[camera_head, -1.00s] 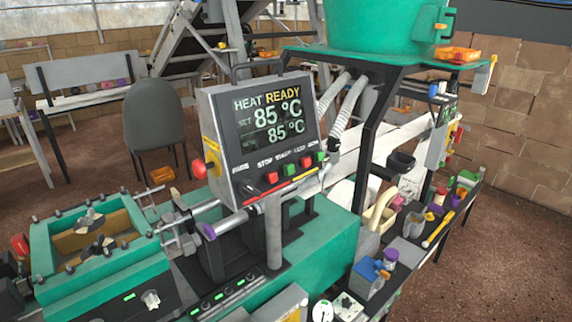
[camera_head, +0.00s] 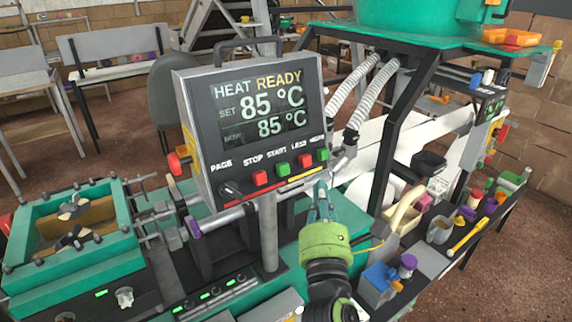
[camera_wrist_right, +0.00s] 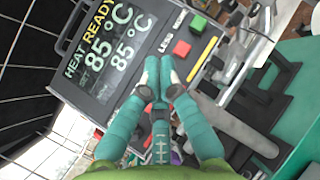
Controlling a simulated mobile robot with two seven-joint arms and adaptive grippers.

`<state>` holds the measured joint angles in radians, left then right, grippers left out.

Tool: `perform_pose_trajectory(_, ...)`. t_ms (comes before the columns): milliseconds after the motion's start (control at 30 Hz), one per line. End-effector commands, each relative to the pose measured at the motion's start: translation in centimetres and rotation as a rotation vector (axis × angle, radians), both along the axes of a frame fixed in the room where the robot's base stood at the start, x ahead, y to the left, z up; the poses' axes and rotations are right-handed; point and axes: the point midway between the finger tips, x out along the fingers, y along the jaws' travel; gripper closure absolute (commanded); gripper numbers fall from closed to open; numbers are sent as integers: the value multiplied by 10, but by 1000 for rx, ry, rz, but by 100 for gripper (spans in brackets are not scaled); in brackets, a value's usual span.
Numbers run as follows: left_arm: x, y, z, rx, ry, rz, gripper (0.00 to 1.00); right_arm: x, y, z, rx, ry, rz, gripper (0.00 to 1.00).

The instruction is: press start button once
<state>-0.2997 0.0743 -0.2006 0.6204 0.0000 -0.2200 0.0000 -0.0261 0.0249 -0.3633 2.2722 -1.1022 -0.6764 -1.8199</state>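The control panel (camera_head: 250,125) reads HEAT READY, with 85 °C on both lines. Along its lower edge sit a red button under STOP (camera_head: 260,178), a green start button (camera_head: 283,168) under START, a red button under LESS (camera_head: 305,160) and a green one at the right end (camera_head: 322,154). My right gripper (camera_head: 321,195) is shut and empty, in front of and below the panel's right corner, apart from the buttons in the head view. In the wrist view its fingertips (camera_wrist_right: 163,75) overlap the panel and hide the start button; the red LESS button (camera_wrist_right: 182,48) shows beyond them. My left gripper is out of view.
A black knob (camera_head: 230,190) sits at the panel's lower left and a red knob (camera_head: 178,162) on its side. White ribbed hoses (camera_head: 355,90) run behind its right. A crowded shelf of cups and tools (camera_head: 440,235) stands to the right.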

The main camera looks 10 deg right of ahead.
Motion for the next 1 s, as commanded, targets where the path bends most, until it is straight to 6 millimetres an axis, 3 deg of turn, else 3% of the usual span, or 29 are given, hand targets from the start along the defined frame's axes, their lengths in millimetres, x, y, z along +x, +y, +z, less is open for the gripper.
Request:
perform_pose_trajectory(133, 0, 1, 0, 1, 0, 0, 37, -3, -2, 7, -15, -13, -12, 100)
perform_pose_trajectory(533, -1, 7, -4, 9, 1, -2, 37, 2, 0, 4, -14, -12, -11, 100)
perform_pose_trajectory(1000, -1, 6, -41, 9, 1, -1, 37, 57, 20, -12, -13, -11, -12, 100)
